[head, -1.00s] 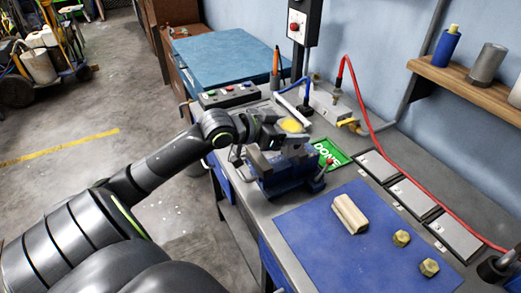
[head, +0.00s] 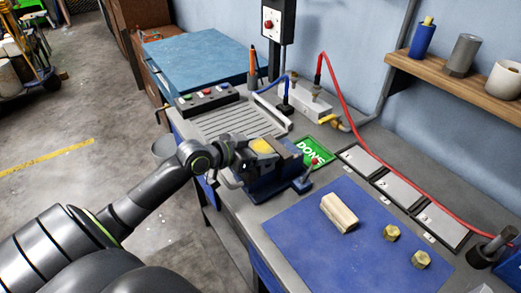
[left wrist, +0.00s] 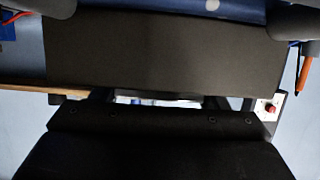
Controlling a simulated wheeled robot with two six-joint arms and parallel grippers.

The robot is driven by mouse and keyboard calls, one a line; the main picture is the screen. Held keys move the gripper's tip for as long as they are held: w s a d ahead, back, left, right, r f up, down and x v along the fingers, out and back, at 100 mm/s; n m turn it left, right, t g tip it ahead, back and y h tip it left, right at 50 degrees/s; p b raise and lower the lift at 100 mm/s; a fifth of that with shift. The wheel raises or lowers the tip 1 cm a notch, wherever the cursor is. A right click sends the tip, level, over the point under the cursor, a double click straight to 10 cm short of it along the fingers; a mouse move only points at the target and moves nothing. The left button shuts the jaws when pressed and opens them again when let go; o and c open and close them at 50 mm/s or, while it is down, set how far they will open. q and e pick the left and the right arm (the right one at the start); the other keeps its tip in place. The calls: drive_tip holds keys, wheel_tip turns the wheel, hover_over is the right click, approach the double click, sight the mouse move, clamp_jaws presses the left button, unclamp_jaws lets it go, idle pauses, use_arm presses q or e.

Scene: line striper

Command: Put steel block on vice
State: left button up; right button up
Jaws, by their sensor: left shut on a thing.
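The blue vice (head: 268,187) stands on the bench with its grey jaws at the top. My left gripper (head: 258,151) is at the vice's jaws, shut on a block-like thing. In the left wrist view, a wide dark grey block (left wrist: 165,55), apparently the steel block, spans between the fingers, whose tips show at the top corners. I cannot tell whether the block touches the vice. My right gripper is not in view.
A blue mat (head: 300,235) holds a pale block (head: 339,213) and two brass nuts (head: 391,232). A green DONE sign (head: 318,153) lies behind the vice. A button box (head: 207,100) stands at the back left. A red hose (head: 365,130) runs along the wall side.

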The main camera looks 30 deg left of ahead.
use_arm(q)
drive_tip(key=shift+f, duration=0.35)
drive_tip(key=o, duration=1.5)
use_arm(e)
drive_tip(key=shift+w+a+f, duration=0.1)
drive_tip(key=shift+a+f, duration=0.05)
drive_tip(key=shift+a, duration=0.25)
use_arm(q)
drive_tip(key=shift+r, duration=0.1)
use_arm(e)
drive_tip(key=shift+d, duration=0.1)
